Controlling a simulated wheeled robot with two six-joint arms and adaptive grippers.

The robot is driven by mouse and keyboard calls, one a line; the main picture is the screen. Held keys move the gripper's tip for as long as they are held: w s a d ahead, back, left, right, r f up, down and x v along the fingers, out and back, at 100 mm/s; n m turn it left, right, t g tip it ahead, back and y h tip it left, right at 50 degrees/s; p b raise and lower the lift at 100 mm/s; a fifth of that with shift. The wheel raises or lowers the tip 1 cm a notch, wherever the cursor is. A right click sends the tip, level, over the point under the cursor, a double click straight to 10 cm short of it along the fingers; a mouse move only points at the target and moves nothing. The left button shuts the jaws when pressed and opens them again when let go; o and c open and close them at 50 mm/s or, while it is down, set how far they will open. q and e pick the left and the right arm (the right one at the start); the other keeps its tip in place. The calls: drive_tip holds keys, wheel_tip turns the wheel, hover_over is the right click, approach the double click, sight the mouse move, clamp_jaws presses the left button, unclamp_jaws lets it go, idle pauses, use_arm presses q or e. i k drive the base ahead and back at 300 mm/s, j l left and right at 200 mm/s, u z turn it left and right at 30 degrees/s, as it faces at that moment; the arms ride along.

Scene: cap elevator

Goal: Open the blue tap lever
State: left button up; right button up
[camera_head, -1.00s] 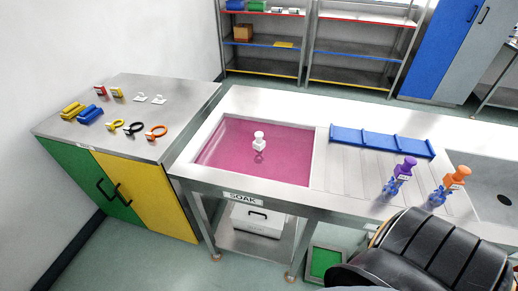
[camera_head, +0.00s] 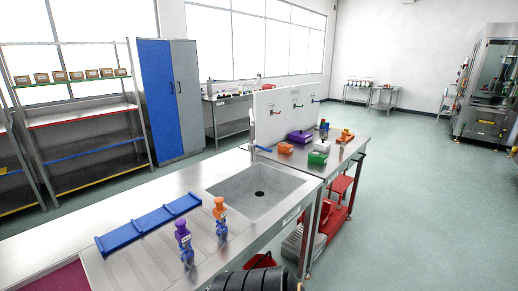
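Neither of my grippers is in view.
A purple-topped piece (camera_head: 183,236) and an orange-topped piece (camera_head: 219,210) stand on the ribbed drainboard, right of a blue rail (camera_head: 148,224). Open floor (camera_head: 410,200) lies at right.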

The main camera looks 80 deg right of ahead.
sight(268, 150)
drive_tip(key=k+l+z, duration=0.15)
drive_tip(key=z, duration=2.55)
